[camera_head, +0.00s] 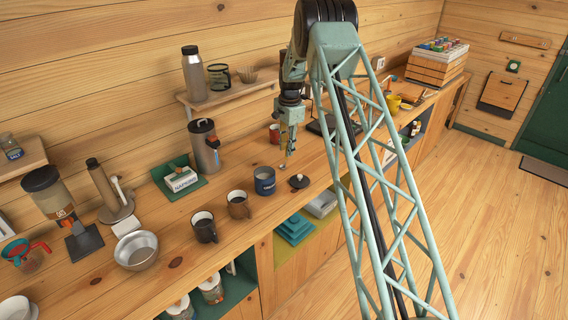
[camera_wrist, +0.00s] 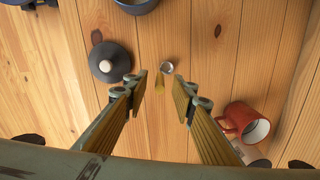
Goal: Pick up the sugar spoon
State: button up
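The sugar spoon (camera_wrist: 160,84) lies on the wooden counter, with a round silvery bowl and a golden handle. In the wrist view it shows in the gap between my fingertips, its bowl toward the top. In the head view its bowl is a small bright spot (camera_head: 283,165) just below my gripper (camera_head: 289,150). In the wrist view my gripper (camera_wrist: 160,88) is open, a finger on each side of the handle. It seems to be above the counter, and nothing is between the fingers at their height.
A dark lid (camera_wrist: 108,62) lies left of the spoon, and a red mug (camera_wrist: 248,122) lies to its right in the wrist view. The wall and shelf (camera_head: 240,92) are behind.

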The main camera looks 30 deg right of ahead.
jog(key=shift+w+f, duration=0.1)
jog(key=shift+f, duration=1.35)
grip_shut()
